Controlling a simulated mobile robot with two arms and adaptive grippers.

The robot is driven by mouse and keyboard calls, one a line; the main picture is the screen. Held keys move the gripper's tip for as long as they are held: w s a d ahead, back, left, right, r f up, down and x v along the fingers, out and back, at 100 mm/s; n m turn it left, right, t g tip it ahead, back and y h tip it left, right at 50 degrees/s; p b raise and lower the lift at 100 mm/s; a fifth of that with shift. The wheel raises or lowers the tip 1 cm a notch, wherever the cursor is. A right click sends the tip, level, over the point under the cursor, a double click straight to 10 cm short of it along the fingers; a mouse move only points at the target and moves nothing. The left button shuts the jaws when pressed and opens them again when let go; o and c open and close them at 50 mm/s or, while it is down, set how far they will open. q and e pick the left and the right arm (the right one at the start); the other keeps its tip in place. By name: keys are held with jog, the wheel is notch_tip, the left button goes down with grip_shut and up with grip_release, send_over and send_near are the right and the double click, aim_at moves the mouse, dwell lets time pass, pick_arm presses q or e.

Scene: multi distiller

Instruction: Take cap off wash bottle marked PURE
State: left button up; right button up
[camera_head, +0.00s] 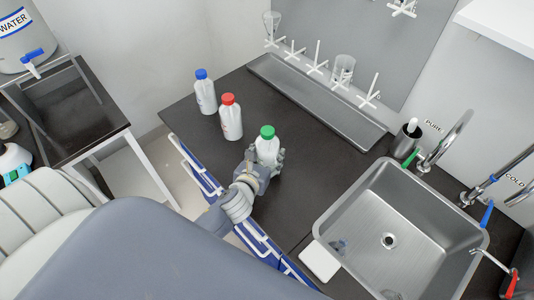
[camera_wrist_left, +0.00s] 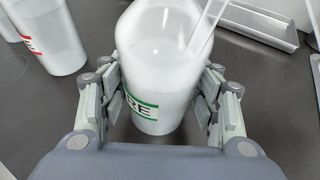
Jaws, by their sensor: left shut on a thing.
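The wash bottle marked PURE (camera_head: 267,150) is white with a green cap (camera_head: 267,131) on top. It stands upright near the front edge of the dark counter. My left gripper (camera_head: 264,163) is shut around its body, below the cap. In the left wrist view the bottle (camera_wrist_left: 158,60) sits between the two fingers of the gripper (camera_wrist_left: 160,95). Its green-edged label shows the letters RE, and the rest is hidden. The cap is out of that view. My right gripper is not in view.
A red-capped bottle (camera_head: 231,120) and a blue-capped bottle (camera_head: 205,95) stand to the left on the counter. A metal tray (camera_head: 300,92) lies at the back under a drying rack. A sink (camera_head: 345,232) is on the right. Counter between bottle and sink is clear.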

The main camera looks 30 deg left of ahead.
aim_at(267, 148)
pick_arm(q)
jog(key=shift+w+r, duration=0.1)
jog(key=shift+r, duration=0.55)
notch_tip(267, 148, up, 2)
jog(key=shift+r, duration=0.2)
jog(key=s+r+b, duration=0.1)
jog(key=s+b, duration=0.3)
jog(key=s, duration=1.2)
jog(key=shift+a+r, duration=0.15)
jog(key=shift+a, duration=0.2)
